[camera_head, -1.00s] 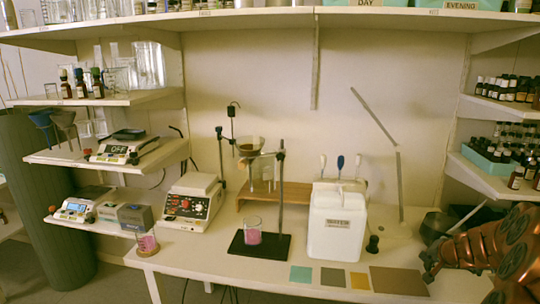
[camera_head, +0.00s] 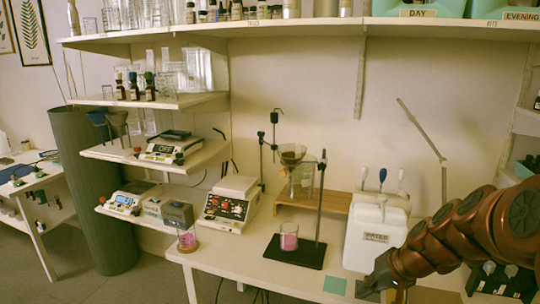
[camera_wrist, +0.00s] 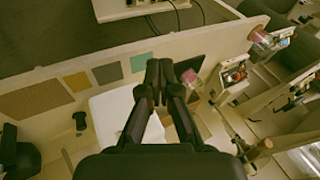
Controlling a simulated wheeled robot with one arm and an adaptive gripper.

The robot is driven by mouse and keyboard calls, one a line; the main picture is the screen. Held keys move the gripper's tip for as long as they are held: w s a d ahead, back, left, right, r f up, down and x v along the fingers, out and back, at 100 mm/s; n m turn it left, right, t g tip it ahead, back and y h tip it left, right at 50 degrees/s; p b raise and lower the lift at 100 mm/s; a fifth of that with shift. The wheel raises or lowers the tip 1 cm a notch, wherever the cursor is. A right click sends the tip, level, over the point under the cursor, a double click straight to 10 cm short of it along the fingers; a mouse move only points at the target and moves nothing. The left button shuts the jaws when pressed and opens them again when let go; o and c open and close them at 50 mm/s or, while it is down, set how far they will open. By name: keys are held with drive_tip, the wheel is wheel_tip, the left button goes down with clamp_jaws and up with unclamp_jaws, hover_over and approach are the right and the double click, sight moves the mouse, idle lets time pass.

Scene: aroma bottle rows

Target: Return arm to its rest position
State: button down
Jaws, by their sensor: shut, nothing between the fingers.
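My arm reaches in from the right of the head view, in front of the white water container (camera_head: 375,238). My gripper (camera_head: 374,286) is low at the right, over the front part of the bench. In the wrist view my gripper (camera_wrist: 158,68) is shut, its two dark fingers together with nothing between them. The white container (camera_wrist: 112,112) shows partly behind the fingers. A beaker with pink liquid (camera_head: 289,238) stands on the black stand base (camera_head: 295,252), left of my gripper and apart from it.
A teal square (camera_head: 335,285) lies on the bench (camera_head: 230,260) left of my gripper. A hotplate (camera_head: 228,205) and a second pink beaker (camera_head: 187,240) are farther left. Shelves with bottles line the wall. A row of coloured mats, including a yellow one (camera_wrist: 77,82), shows in the wrist view.

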drive_tip(key=s+a+r+n+g+h+p, duration=0.1)
drive_tip(key=s+a+g, duration=0.15)
drive_tip(key=s, duration=0.45)
drive_tip(key=s+a+r+n+g, duration=0.1)
drive_tip(key=s+a, duration=0.3)
drive_tip(key=s, duration=0.3)
drive_tip(key=s+d+n+g+h+p, duration=0.1)
drive_tip(key=s+d+g+h, duration=0.1)
drive_tip(key=s, duration=1.3)
drive_tip(key=shift+d+r+h, duration=0.15)
drive_tip(key=shift+h, duration=0.45)
drive_tip(key=shift+g, duration=0.25)
